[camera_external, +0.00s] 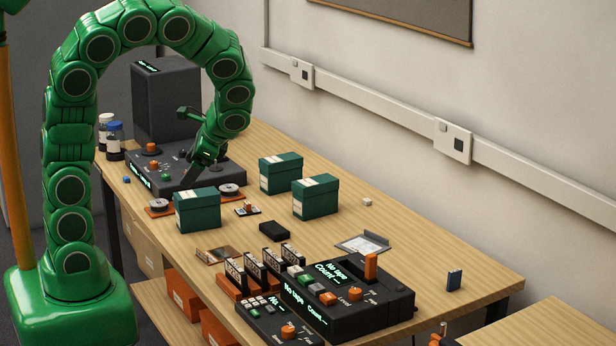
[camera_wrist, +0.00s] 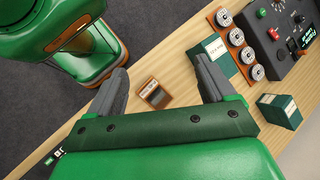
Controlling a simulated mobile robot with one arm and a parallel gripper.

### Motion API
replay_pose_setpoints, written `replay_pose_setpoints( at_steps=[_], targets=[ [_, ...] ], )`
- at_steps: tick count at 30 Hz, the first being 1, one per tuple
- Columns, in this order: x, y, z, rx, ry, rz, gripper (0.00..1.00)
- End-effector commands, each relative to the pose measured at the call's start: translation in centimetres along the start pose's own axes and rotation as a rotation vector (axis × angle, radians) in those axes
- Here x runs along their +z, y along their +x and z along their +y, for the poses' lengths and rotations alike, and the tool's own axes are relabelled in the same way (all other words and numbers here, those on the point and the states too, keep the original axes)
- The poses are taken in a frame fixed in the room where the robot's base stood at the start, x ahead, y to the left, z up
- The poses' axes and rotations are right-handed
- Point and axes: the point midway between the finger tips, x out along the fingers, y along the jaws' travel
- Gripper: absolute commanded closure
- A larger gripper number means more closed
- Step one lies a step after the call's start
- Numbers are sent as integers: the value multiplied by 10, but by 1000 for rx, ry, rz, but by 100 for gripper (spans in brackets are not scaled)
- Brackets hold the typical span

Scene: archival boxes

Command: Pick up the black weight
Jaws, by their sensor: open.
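The black weight (camera_external: 274,231) looks to be the small dark block lying flat on the table, in front of the green boxes, in the external view. I cannot make it out in the wrist view; my gripper's own body covers much of the lower part there. My gripper (camera_external: 188,148) is raised over the dark console at the far left end of the table, apart from the block. In the wrist view my gripper (camera_wrist: 160,66) has its grey fingers wide apart with nothing held. A small brown-framed item (camera_wrist: 154,93) lies on the table below, seen between the fingers.
Green boxes (camera_external: 281,173) stand mid-table, one beside metal reels (camera_external: 230,189). Upright black cassettes (camera_external: 254,266) and a dark control console (camera_external: 350,300) fill the near end. A grey metal-edged tray (camera_external: 363,244) lies right of the block.

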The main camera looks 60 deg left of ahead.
Motion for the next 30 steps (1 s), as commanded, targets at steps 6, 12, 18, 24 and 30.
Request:
replay_pose_setpoints(
  at_steps=[6,12,18,24,30],
  targets=[
    [-38,4,-21,-92,105,-64,17],
    [-74,10,-36,-173,210,-124,17],
    [-114,15,-46,-251,318,-178,17],
    [-155,22,-50,-329,435,-232,17],
    [-200,30,-50,-404,555,-281,17]
  ],
)
